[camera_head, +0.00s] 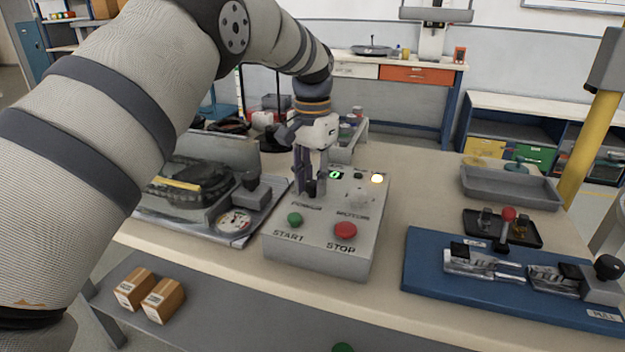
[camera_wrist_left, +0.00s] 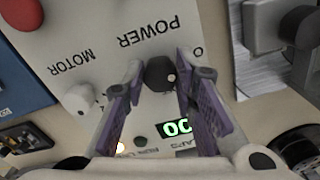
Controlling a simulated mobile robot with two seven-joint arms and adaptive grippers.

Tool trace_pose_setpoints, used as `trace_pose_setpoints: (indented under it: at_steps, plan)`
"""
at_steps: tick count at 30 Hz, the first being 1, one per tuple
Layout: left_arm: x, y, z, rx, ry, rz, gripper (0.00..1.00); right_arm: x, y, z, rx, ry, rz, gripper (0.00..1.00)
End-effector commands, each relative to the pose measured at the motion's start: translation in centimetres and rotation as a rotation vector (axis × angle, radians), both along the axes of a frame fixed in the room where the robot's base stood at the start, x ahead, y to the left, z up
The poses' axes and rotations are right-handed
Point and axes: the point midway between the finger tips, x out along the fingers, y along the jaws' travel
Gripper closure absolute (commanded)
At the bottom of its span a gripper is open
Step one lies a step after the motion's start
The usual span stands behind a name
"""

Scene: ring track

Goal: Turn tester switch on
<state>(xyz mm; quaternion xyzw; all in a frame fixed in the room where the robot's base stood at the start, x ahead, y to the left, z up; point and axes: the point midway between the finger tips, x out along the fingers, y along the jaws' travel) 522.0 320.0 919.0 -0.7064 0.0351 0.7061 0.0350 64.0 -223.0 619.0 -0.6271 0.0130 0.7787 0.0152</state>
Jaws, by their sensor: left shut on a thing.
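The tester is a light grey box (camera_head: 320,256) on the table, with a green START button (camera_head: 295,219), a red STOP button (camera_head: 345,230) and a pale MOTOR knob (camera_head: 360,197). My left gripper (camera_head: 311,188) points down over its POWER corner. In the left wrist view, the left gripper's purple fingers (camera_wrist_left: 158,66) sit on either side of the black POWER knob (camera_wrist_left: 158,76), shut on it. A pale mark shows on the knob. The green display (camera_head: 336,174) and a yellow lamp (camera_head: 377,179) are lit. My right gripper is not in view.
A fixture with a black coiled part (camera_head: 190,182) stands just left of the tester. A blue board (camera_head: 430,275) with clear parts and a grey tray (camera_head: 510,188) lie to the right. Two small cartons (camera_head: 162,300) rest on the lower shelf.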

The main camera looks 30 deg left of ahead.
Motion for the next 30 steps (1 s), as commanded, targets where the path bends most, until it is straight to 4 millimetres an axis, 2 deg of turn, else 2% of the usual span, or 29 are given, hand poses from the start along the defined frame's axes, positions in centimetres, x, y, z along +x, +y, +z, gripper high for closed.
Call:
trace_pose_setpoints:
  at_steps: [12,29,30]
  plan:
    - [0.01,0.01,-0.01,0.001,0.0,0.17,1.0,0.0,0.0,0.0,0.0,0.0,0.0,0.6]
    - [-0.01,0.03,-0.02,0.001,0.001,0.195,1.0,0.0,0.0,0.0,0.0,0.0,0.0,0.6]
    - [-0.01,0.03,-0.02,0.001,0.0,0.195,0.68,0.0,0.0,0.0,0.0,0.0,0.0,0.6]
